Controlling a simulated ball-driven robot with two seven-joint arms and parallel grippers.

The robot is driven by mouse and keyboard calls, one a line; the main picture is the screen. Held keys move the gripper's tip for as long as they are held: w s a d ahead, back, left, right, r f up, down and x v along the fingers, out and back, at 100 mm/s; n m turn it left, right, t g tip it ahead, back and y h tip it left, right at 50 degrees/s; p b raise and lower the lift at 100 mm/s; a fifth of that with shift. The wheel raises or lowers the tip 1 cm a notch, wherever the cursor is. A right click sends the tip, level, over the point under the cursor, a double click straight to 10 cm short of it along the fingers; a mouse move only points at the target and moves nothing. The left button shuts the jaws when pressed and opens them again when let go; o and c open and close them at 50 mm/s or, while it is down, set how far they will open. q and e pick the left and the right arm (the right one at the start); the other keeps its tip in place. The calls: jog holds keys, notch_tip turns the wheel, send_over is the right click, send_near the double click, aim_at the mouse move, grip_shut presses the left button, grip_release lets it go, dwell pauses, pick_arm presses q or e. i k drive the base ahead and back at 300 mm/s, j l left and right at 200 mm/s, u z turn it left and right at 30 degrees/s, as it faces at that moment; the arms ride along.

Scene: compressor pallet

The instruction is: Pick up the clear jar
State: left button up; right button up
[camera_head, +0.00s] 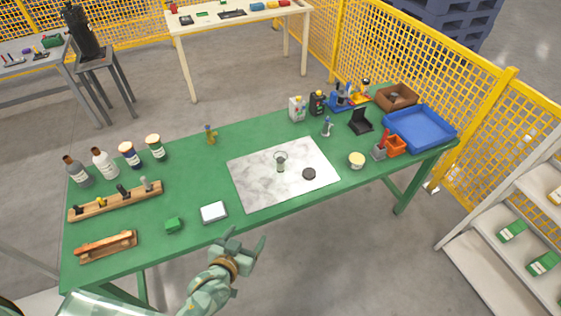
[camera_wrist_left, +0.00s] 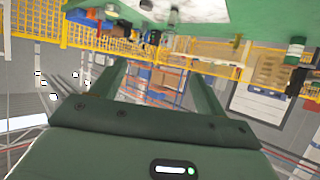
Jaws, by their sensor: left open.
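The clear jar (camera_head: 281,162) stands upright on a white marbled mat (camera_head: 255,190) on the green table, in the head view. A dark round lid (camera_head: 309,174) lies flat on the mat to its right. My left gripper (camera_head: 248,241) is open and empty at the table's front edge, in front of the mat and apart from the jar. Its two fingers (camera_wrist_left: 158,78) stand wide apart in the left wrist view, with nothing between them. The wrist view is tilted and shows the mat only at its top edge; I cannot make out the jar there for sure. My right gripper is not in view.
Bottles, wooden racks, bins and a blue tray (camera_head: 420,127) line the table's ends. Green surface (camera_head: 200,180) left of the mat is clear.

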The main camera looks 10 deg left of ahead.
aim_at(279, 166)
jog(key=i, duration=1)
